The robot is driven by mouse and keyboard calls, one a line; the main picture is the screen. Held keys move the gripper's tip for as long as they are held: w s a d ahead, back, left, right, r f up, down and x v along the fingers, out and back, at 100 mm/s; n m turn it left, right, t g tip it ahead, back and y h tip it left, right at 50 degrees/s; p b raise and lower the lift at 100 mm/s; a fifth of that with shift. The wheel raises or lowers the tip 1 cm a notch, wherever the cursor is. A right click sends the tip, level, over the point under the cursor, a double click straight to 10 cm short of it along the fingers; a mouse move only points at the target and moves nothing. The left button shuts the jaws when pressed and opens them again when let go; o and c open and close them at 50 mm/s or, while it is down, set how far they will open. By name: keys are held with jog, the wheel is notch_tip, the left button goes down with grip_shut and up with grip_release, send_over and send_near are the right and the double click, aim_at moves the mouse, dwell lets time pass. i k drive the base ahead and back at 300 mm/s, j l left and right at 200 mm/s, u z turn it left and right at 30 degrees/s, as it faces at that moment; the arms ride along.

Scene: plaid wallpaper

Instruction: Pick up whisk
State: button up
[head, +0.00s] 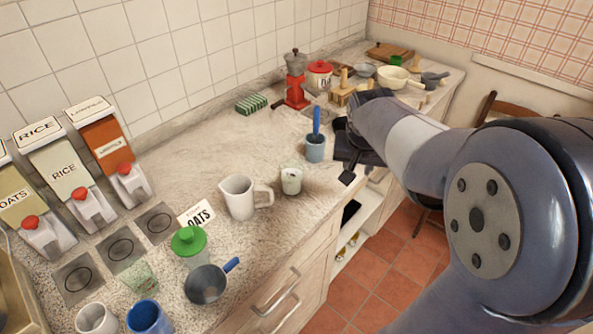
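I cannot make out a whisk for certain. A blue-handled utensil (316,121) stands upright in a grey-blue cup (315,150) on the counter; its lower end is hidden in the cup, so I cannot tell what it is. My gripper (346,168) is the dark part at the end of my arm, just right of that cup near the counter's front edge. My arm hides part of the counter behind it. I cannot see whether its fingers are apart or hold anything.

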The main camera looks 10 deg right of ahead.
aim_at(317, 109)
jog(key=i+l+u, duration=0.1)
jog(key=i+l, duration=0.25)
jog(key=i+l+u, duration=0.15)
jog(key=i+l, duration=0.2)
jog(key=l, duration=0.2)
